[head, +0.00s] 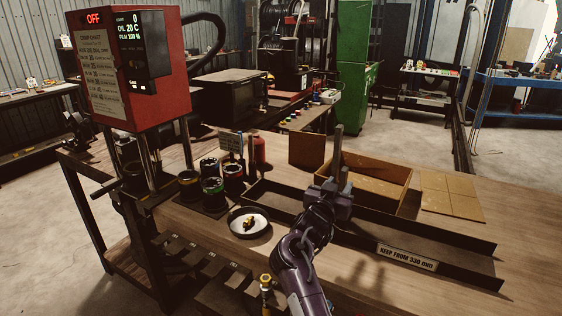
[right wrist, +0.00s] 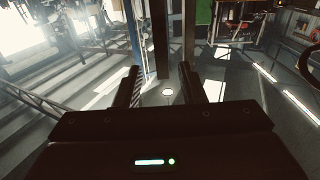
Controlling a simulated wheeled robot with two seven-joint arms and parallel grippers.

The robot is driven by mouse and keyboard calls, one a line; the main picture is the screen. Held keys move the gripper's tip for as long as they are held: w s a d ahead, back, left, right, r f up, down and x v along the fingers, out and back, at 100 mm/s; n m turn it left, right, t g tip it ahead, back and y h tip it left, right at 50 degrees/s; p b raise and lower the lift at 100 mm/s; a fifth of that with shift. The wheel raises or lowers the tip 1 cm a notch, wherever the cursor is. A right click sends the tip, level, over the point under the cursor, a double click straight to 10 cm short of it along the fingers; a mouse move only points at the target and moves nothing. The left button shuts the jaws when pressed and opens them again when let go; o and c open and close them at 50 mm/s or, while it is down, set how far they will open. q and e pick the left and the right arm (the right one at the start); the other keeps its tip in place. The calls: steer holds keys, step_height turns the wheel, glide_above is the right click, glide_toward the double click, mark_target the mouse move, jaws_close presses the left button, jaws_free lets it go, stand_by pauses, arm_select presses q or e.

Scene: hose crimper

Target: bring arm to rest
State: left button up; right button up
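My right arm reaches up from the bottom of the head view. Its gripper (head: 340,165) is above the long dark tray and in front of the cardboard box. In the right wrist view the two fingers of my right gripper (right wrist: 158,88) stand apart with nothing between them, and the workshop floor shows beyond. My left gripper does not show in either view.
The red crimper (head: 135,75), its display reading OFF, stands at the left of the wooden bench (head: 190,225). Several dark die cups, a white dish (head: 236,230) with brass pieces, the tray (head: 470,275) labelled "KEEP FROM 330 mm" and an open box (head: 380,185) occupy the bench.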

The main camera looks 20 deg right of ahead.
steer(key=s+a+f+n+y, duration=0.2)
steer(key=a+f+y, duration=0.1)
steer(key=f, duration=0.1)
steer(key=s+a+f+n+y, duration=0.2)
steer(key=s+a+f+y, duration=0.1)
steer(key=f, duration=0.1)
steer(key=s+a+f+n+y, duration=0.2)
steer(key=s+a+f+y, duration=0.1)
steer(key=f+y, duration=0.1)
steer(key=shift+a+f+n, duration=0.35)
steer(key=shift+f+n, duration=0.05)
steer(key=s+a+f+n+g+y, duration=0.1)
steer(key=s+a+f+n+g, duration=0.15)
steer(key=s, duration=0.55)
steer(key=s+a+f+n+g+y, duration=0.1)
steer(key=s+a+f+g+y, duration=0.2)
steer(key=s, duration=0.5)
steer(key=s+a+f+n+g, duration=0.1)
steer(key=s+a+n+g, duration=0.15)
steer(key=s+a, duration=0.45)
steer(key=s+d+f+g, duration=0.1)
steer(key=s+f, duration=0.1)
steer(key=f, duration=1.4)
steer(key=s+d+f, duration=0.2)
steer(key=f, duration=1.4)
steer(key=s+d+f+g, duration=0.1)
steer(key=s+d+f, duration=0.2)
steer(key=s+f, duration=1.3)
steer(key=s, duration=0.3)
steer(key=shift+f+g, duration=0.3)
